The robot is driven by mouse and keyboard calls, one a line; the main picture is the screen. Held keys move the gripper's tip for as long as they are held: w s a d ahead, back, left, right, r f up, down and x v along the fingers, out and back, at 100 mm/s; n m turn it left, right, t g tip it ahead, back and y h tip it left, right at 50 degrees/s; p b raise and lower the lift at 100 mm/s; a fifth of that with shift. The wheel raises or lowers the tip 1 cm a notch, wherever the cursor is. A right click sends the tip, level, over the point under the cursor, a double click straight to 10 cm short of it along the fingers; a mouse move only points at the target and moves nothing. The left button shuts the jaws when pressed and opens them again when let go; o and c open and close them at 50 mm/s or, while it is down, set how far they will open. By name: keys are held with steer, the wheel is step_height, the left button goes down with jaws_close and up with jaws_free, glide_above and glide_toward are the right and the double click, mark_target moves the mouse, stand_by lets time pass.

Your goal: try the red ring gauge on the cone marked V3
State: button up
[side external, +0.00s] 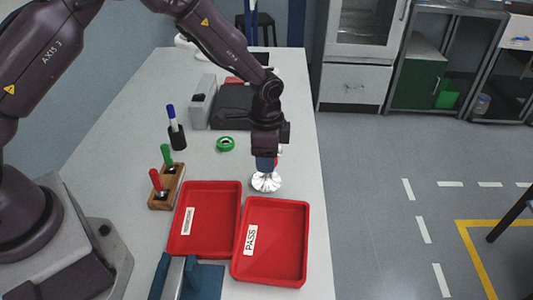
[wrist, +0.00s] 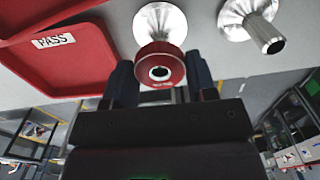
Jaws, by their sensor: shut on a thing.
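The red ring gauge (wrist: 160,66) is between the two fingers of my gripper (wrist: 163,80), which is shut on it. Its dark bore faces the wrist camera. A silver flared metal part (wrist: 162,20) shows just beyond the ring, partly covered by it; I cannot tell whether the ring touches it. A second silver part (wrist: 250,18) with a protruding round stem stands to its right. In the side view my gripper (side external: 266,168) points down right above a silver flared part (side external: 266,183). No V3 mark is readable.
A green ring (side external: 225,144) lies left of the gripper. A wooden block (side external: 160,202) holds red- and green-handled tools. A black holder (side external: 177,139) and dark case stand behind.

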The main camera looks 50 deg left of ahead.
steer(key=shift+r, duration=0.15)
stand_by(0.5)
steer(key=shift+r, duration=1.85)
steer(key=shift+r, duration=2.55)
